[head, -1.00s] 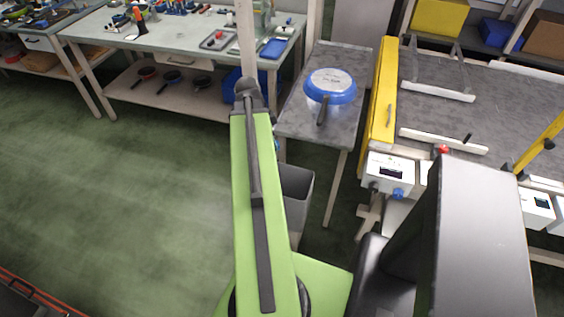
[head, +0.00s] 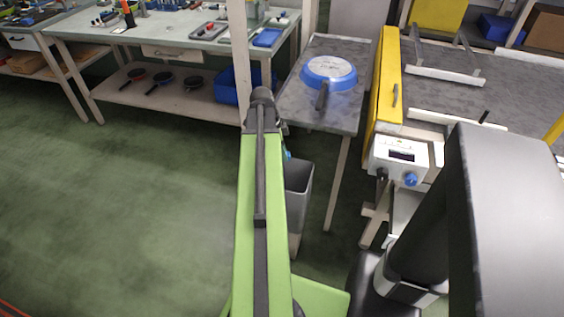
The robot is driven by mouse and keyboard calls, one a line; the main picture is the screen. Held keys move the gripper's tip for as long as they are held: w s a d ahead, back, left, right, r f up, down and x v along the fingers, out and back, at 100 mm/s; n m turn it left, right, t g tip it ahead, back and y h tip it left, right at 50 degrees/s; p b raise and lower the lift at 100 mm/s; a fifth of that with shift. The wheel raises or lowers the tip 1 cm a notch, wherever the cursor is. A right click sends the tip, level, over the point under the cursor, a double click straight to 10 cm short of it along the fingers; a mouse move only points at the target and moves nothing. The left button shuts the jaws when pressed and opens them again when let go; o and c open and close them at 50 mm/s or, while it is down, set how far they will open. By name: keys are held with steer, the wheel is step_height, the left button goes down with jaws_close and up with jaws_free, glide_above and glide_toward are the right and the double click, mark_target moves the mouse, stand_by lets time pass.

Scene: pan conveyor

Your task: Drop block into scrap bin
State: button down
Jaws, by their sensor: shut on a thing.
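A grey open-topped bin (head: 300,190), likely the scrap bin, stands on the floor just right of my green arm. Its left part is hidden behind the arm. My gripper does not show; my own forearm hides it. A small teal-blue bit (head: 287,154) shows at the arm's right edge, above the bin's rim. I cannot tell whether it is the block or part of my arm. No block can be made out clearly.
A grey side table (head: 345,110) behind the bin holds an upturned blue pan (head: 329,72). A conveyor with a yellow side guard (head: 388,85) and a white control box (head: 398,157) is at right. A workbench (head: 185,35) stands at back left. The green floor at left is clear.

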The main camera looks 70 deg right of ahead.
step_height(320, 180, down, 6)
steer(key=b, duration=0.5)
steer(key=shift+r+b, duration=0.15)
steer(key=shift+b, duration=0.25)
steer(key=c, duration=1.1)
jaws_free()
steer(key=p+v, duration=1.6)
steer(key=v, duration=0.1)
steer(key=shift+r+p, duration=0.2)
steer(key=shift+p, duration=0.2)
